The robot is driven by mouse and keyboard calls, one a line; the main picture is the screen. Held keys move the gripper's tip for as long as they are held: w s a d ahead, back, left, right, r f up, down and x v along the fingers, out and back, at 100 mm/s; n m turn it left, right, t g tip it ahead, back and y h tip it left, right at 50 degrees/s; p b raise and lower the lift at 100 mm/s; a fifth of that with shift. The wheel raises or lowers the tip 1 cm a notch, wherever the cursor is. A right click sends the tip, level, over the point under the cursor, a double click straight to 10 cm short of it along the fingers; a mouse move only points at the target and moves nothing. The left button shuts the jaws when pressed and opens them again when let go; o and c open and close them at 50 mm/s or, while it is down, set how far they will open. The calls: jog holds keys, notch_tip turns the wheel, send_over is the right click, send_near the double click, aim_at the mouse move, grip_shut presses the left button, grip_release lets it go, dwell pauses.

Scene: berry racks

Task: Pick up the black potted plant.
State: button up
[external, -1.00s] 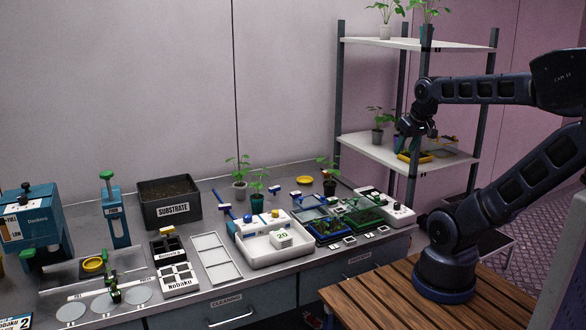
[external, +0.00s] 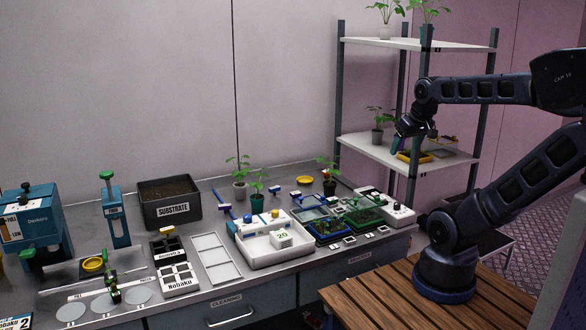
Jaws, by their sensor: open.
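A small leafy plant in a black pot (external: 330,188) stands upright on the grey bench, near its back right end. Another plant in a dark grey pot (external: 377,136) stands on the middle shelf of the rack, and I cannot tell for sure that it is not black. My gripper (external: 411,141) is open at the middle shelf, just right of the dark grey pot and apart from it. It is well above and to the right of the black pot on the bench. The gripper's fingers are small and dark here, and nothing is clearly held.
Plants in a grey pot (external: 239,192) and a green pot (external: 257,202) stand left on the bench. Trays (external: 364,217) and a white device (external: 399,209) lie in front. A rack post (external: 412,176) stands near my gripper.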

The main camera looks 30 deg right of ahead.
jog(key=n+g, duration=0.5)
jog(key=n, duration=1.2)
send_over(330, 183)
jog(key=f, duration=1.2)
jog(key=s+f, duration=0.1)
jog(key=f, duration=0.6)
jog(key=shift+w+f, duration=0.3)
jog(key=shift+f, duration=3.05)
jog(key=f, duration=0.5)
jog(key=shift+w, duration=0.3)
jog(key=c, duration=1.1)
